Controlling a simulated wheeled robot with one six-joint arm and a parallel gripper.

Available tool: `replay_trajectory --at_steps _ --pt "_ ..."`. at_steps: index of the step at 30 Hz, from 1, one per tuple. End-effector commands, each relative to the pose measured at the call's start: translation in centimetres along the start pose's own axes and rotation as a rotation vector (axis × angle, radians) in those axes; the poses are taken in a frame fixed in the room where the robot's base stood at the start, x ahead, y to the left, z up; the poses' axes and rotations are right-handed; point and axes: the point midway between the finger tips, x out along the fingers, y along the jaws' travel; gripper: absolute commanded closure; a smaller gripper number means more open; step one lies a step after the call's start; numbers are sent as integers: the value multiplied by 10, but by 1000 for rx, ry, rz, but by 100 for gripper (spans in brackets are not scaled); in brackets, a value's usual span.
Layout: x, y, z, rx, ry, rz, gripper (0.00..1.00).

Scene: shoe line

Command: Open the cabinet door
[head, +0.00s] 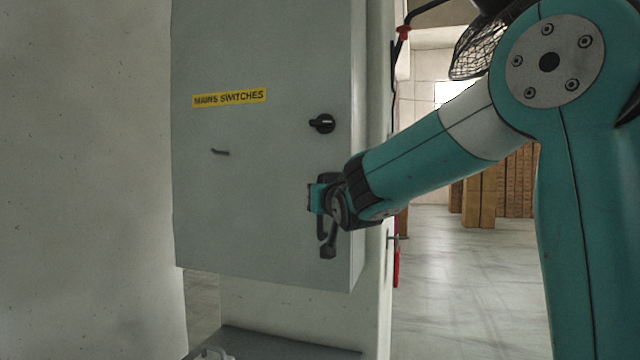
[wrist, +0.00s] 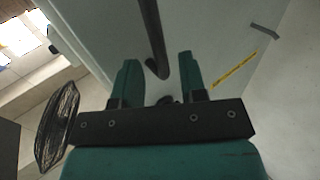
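The grey cabinet (head: 260,190) hangs on the wall with its door closed; a yellow "MAINS SWITCHES" label (head: 229,98) is on its front. A black rotary knob (head: 322,123) sits near the door's right edge. Below it, a dark bar-like handle (head: 327,248) shows under my gripper (head: 318,198). In the wrist view my gripper (wrist: 158,75) has its two teal fingers apart. The dark handle (wrist: 152,35) reaches down between the fingertips, with gaps visible on both sides. The upper part of the handle is hidden by my gripper in the head view.
A grey ledge (head: 265,345) lies below the cabinet. A wire-caged fan (head: 475,48) is at the upper right. Brown stacks (head: 515,185) stand farther back on open floor. A small dark mark or hook (head: 220,152) is on the door's left part.

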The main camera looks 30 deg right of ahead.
Motion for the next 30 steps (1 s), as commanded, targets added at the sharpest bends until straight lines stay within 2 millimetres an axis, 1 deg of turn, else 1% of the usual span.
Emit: replay_trajectory --at_steps 1,3,6,10,17,18,20,21,22,23,30 --pt "9 0 -2 -1 -3 1 61" --pt "18 0 -2 -1 -2 1 61" --pt "28 0 -1 -1 -1 1 61" --pt "33 0 0 0 0 0 61" --pt "33 0 1 0 1 0 61" --pt "33 0 1 0 1 0 66" --pt "33 0 1 0 1 0 80" --pt "33 0 1 0 1 0 89" --pt "33 0 1 0 0 0 96" --pt "33 0 1 0 0 0 100" --pt "33 0 1 -1 1 2 100"
